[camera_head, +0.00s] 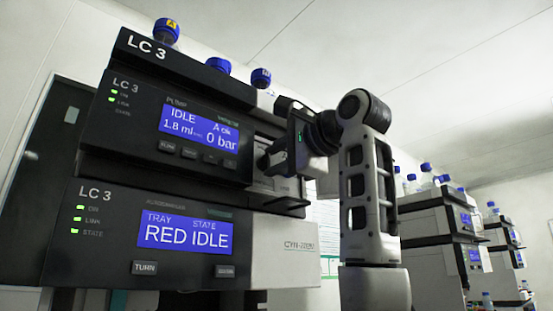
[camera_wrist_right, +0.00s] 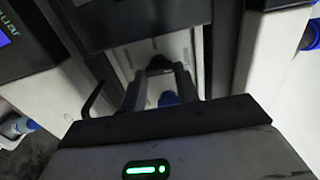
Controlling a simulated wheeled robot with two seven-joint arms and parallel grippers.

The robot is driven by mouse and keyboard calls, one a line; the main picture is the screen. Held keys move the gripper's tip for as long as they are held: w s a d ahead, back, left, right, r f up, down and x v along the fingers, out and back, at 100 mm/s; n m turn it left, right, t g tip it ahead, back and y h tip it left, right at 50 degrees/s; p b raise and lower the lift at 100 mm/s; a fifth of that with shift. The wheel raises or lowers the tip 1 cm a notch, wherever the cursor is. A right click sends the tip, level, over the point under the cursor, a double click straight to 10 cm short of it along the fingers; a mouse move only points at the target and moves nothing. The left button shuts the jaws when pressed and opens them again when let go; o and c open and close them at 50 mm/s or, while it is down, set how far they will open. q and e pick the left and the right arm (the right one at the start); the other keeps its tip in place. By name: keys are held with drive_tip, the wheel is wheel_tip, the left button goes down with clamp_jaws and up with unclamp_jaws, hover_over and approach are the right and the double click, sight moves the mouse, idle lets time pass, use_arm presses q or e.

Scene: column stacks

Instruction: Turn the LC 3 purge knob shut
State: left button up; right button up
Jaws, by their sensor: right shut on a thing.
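The LC 3 stack (camera_head: 130,150) fills the left and middle of the head view, with its LC 3 label on the top edge. Its pump screen (camera_head: 200,130) reads IDLE, 1.8 ml and 0 bar. My right gripper (camera_head: 268,160) is at the right end of the pump module, shut on the purge knob. The knob is mostly hidden by the gripper there. In the right wrist view a dark knob (camera_wrist_right: 158,61) shows at the fingertips, against a pale panel. How far the knob is turned cannot be told. My left gripper is out of view.
Below the pump is a lower module with a screen (camera_head: 186,232) reading TRAY RED, STATE IDLE. Blue-capped bottles (camera_head: 166,30) stand on top of the stack. More instrument stacks (camera_head: 440,235) with bottles stand at the right, beyond my right arm.

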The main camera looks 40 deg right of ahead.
drive_tip(key=o, duration=1)
drive_tip(key=shift+s, duration=0.35)
use_arm(q)
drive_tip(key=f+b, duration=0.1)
drive_tip(key=b, duration=0.4)
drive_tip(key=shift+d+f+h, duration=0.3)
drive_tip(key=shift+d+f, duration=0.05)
use_arm(e)
drive_tip(key=s, duration=0.5)
drive_tip(key=s+d, duration=0.1)
drive_tip(key=s, duration=0.9)
drive_tip(key=shift+s+d, duration=0.15)
